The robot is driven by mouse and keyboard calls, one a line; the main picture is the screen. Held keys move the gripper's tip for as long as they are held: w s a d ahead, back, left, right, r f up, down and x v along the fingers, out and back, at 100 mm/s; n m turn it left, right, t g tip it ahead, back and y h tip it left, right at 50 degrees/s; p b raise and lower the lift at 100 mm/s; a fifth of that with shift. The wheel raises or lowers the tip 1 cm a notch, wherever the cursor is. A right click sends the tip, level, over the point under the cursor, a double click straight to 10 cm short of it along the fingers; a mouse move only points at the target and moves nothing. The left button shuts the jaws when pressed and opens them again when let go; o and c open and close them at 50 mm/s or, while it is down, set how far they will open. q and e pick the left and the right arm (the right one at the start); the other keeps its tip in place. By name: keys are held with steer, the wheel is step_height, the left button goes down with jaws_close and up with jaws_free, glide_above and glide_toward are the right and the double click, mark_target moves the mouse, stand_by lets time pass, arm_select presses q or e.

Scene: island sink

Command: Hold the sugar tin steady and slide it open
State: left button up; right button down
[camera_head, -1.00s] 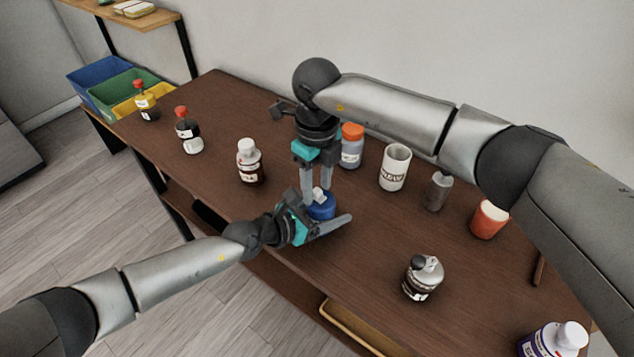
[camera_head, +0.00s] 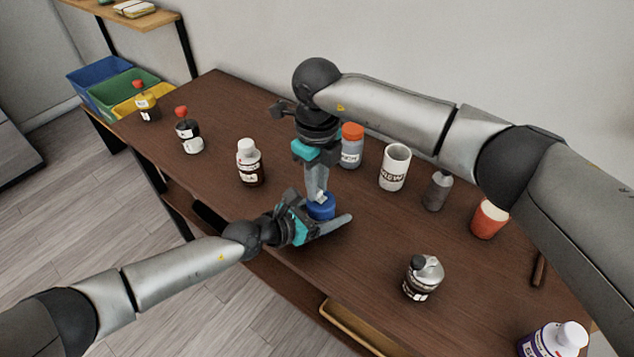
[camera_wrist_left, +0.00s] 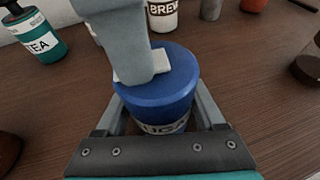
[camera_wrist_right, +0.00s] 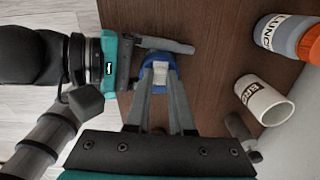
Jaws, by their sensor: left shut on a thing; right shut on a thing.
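The sugar tin (camera_head: 321,211) is blue, with a white handle (camera_wrist_left: 156,64) on its blue lid (camera_wrist_left: 163,88). It stands upright on the brown table; part of its label shows in the left wrist view (camera_wrist_left: 166,127). My left gripper (camera_head: 328,221) lies low at the tin, its fingers on both sides of the body, shut on it. My right gripper (camera_head: 318,194) points down from above, its fingertips shut on the white handle. In the right wrist view the fingers (camera_wrist_right: 160,85) hide part of the lid.
Behind the tin stand an orange-capped bottle (camera_head: 351,147), a white mug (camera_head: 394,168) and a grey bottle (camera_head: 437,191). A brown bottle (camera_head: 250,165) stands to the left, a silver-topped jar (camera_head: 423,279) to the right. The table's front edge is close to the tin.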

stand_by(0.6)
steer(key=shift+s+d, duration=0.55)
steer(key=shift+d, duration=0.15)
steer(key=c, duration=0.8)
jaws_free()
steer(key=shift+o, duration=0.2)
step_height(320, 180, up, 12)
